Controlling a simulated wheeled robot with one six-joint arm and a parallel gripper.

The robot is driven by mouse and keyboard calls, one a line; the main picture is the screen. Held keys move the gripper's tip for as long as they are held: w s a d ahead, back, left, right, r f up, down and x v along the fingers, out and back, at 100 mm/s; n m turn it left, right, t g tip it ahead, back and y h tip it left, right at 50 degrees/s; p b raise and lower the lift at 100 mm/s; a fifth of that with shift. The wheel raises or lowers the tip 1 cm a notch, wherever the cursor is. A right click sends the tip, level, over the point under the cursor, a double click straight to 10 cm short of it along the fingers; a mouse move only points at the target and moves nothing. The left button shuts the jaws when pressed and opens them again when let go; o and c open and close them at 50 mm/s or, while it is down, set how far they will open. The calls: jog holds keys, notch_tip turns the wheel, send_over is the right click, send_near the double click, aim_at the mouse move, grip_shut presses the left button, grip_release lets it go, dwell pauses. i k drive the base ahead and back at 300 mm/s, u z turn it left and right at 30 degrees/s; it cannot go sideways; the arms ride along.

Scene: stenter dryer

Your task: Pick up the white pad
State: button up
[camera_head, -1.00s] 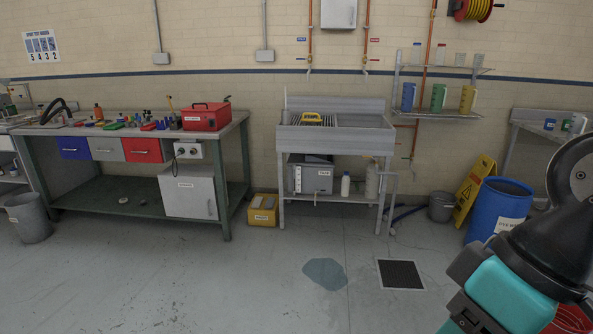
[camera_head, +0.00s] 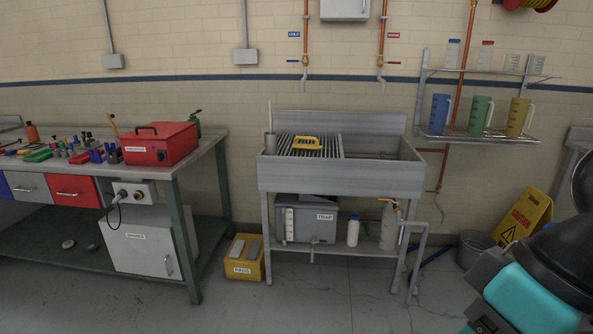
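I cannot make out a clearly white pad in this view. A yellow box (camera_head: 236,269) labelled PADS stands on the floor between the workbench and the sink. Two grey pad-like pieces (camera_head: 253,250) show in its open top; their exact colour is hard to tell. A yellow object (camera_head: 306,142) lies on the slatted rack at the left of the sink (camera_head: 340,179). Part of my arm, teal and black, fills the lower right corner. My gripper's fingers are out of view.
A workbench (camera_head: 60,210) with a red toolbox (camera_head: 160,144) and small items stands left. Under the sink are a grey TRAP box (camera_head: 307,219), a white bottle (camera_head: 353,231) and a sprayer (camera_head: 390,226). A yellow caution sign (camera_head: 524,218) and bucket (camera_head: 472,249) stand right. Visible floor in front is clear.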

aim_at(236, 251)
jog(key=u, duration=0.2)
jog(key=i, duration=2)
jog(key=u, duration=0.85)
jog(key=i, duration=2)
jog(key=u, duration=0.4)
